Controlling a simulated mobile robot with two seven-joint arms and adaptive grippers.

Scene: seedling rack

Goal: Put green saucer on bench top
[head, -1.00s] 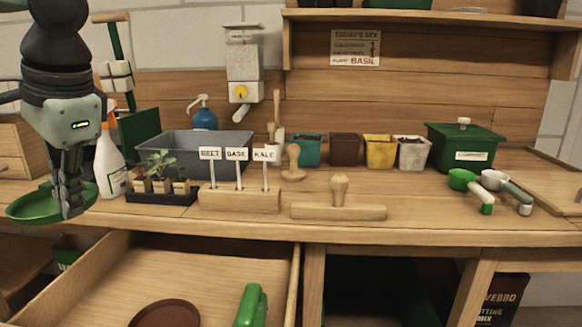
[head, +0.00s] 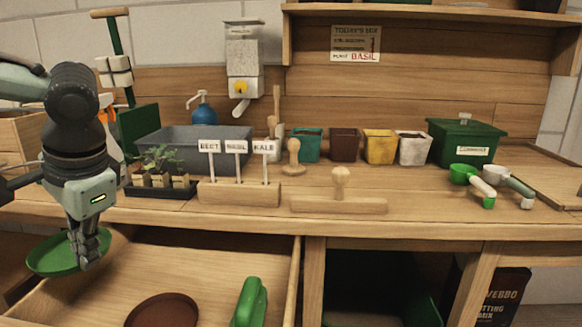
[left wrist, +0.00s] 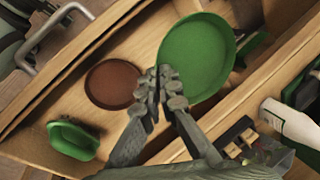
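The green saucer (head: 52,256) is at the left of the head view, in front of the bench edge and above the left side of the open drawer (head: 215,270). My left gripper (head: 88,262) is shut on the saucer's rim. In the left wrist view the fingers (left wrist: 160,88) close on the rim of the saucer (left wrist: 197,55), which hangs over the drawer. The wooden bench top (head: 425,205) is behind and higher than the saucer. My right gripper is not in view.
The drawer holds a brown saucer (head: 162,311) and a green-handled object (head: 250,302). A seedling tray (head: 160,192), a label block (head: 238,194) and a wooden tamper (head: 338,205) stand along the bench front.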

